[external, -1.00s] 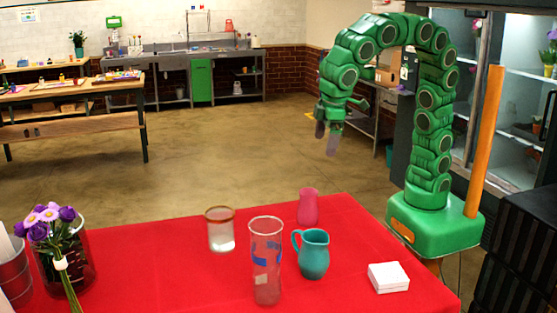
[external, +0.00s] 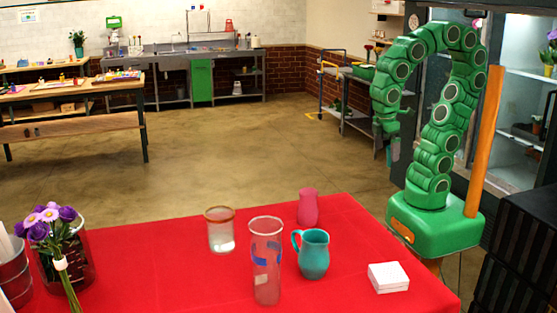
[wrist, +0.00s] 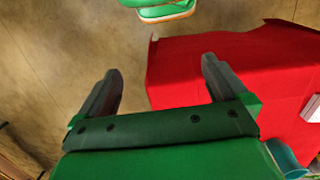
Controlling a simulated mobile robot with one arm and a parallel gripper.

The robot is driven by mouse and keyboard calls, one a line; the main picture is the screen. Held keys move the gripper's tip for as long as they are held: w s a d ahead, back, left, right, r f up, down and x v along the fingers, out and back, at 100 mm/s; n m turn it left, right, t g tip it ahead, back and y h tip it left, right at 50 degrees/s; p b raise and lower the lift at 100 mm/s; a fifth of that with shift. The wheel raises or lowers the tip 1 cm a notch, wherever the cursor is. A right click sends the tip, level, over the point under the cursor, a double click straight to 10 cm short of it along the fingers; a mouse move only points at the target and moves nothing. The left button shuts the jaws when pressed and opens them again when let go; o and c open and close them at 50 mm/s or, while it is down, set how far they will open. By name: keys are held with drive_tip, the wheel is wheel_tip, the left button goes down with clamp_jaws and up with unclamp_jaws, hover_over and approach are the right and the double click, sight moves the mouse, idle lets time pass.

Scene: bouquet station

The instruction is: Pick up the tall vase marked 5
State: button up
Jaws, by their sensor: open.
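The tall clear glass vase (external: 266,262) stands upright on the red table near its front middle. It has blue markings on its side, and I cannot read a number there. My gripper (external: 391,150) hangs in the air beyond the table's back right side, well apart from the vase. In the wrist view my gripper (wrist: 160,88) is open and empty, with two grey fingers apart. The tall vase does not show in the wrist view.
On the red table (external: 190,280) are a teal pitcher (external: 314,256) close right of the vase, a pink vase (external: 308,208), a rimmed glass jar (external: 220,232), a white box (external: 388,278), and purple flowers (external: 50,222) by a glass container at left.

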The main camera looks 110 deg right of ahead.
drive_tip(key=s, duration=0.1)
drive_tip(key=s+f, duration=0.1)
drive_tip(key=s, duration=0.1)
drive_tip(key=shift+s+f, duration=0.35)
drive_tip(key=shift+f, duration=0.05)
drive_tip(key=shift+c, duration=0.3)
drive_tip(key=w+a+r+m+y, duration=0.2)
drive_tip(key=w+a+y, duration=0.1)
drive_tip(key=w+a, duration=0.55)
drive_tip(key=w+a+r+m+y, duration=0.2)
drive_tip(key=w+a+m+y, duration=0.1)
drive_tip(key=w+a, duration=0.5)
drive_tip(key=m+t+y, duration=0.6)
drive_tip(key=m+y, duration=0.1)
drive_tip(key=m, duration=0.9)
approach(266, 245)
drive_tip(key=f, duration=0.2)
drive_tip(key=d+f, duration=0.1)
drive_tip(key=shift+d+f, duration=0.15)
drive_tip(key=shift+f, duration=0.2)
drive_tip(key=shift+m, duration=0.3)
drive_tip(key=shift+r+x, duration=0.15)
drive_tip(key=shift+x, duration=1.8)
drive_tip(key=shift+r+x, duration=0.2)
drive_tip(key=shift+x, duration=1.7)
drive_tip(key=shift+s, duration=0.1)
clamp_jaws()
